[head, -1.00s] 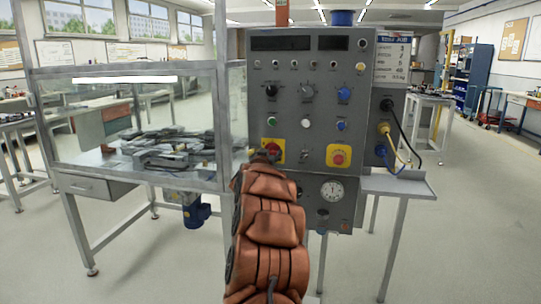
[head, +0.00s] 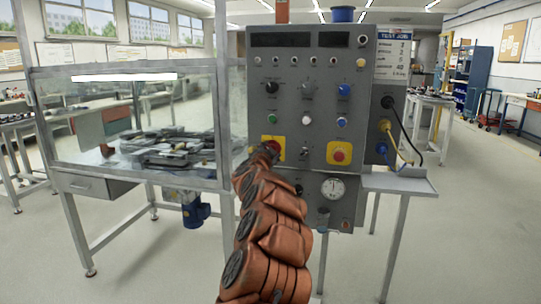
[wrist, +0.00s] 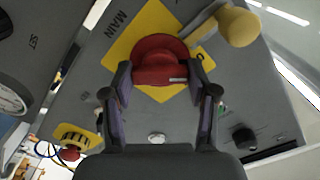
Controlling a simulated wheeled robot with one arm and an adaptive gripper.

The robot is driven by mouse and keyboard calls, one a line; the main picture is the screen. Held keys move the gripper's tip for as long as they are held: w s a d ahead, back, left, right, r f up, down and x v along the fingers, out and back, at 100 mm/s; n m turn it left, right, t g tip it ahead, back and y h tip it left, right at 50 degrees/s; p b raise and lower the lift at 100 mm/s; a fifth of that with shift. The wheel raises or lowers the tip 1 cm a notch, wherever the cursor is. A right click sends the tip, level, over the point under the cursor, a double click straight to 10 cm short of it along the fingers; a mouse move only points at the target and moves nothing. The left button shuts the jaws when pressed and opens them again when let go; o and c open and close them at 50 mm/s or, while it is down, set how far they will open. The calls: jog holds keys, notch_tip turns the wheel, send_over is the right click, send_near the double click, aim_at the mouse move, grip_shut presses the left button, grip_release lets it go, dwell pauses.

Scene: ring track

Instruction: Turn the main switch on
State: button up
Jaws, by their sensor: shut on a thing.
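The main switch is a red round knob (wrist: 160,55) on a yellow plate (wrist: 124,47) marked MAIN in the wrist view. In the head view its yellow plate (head: 280,142) sits on the left of the grey panel, the knob partly hidden by my arm's end. My gripper (wrist: 160,76) has one finger on each side of the red knob and is shut on it. In the head view my gripper (head: 265,152) is at the panel face. I cannot tell the knob's exact setting.
A second red button (head: 340,154) on a yellow plate is to the right. A yellow knob-like part (wrist: 237,26) is close to the switch in the wrist view. A glass-walled bench (head: 130,184) stands left of the panel, and a small side shelf (head: 402,182) is right.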

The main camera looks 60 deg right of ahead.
jog(key=shift+w+f+m+b, duration=0.1)
jog(key=shift+m+b, duration=1.55)
jog(key=shift+m, duration=2.95)
jog(key=o, duration=1.2)
jog(key=shift+c, duration=0.2)
jog(key=shift+a, duration=0.1)
jog(key=v, duration=1.2)
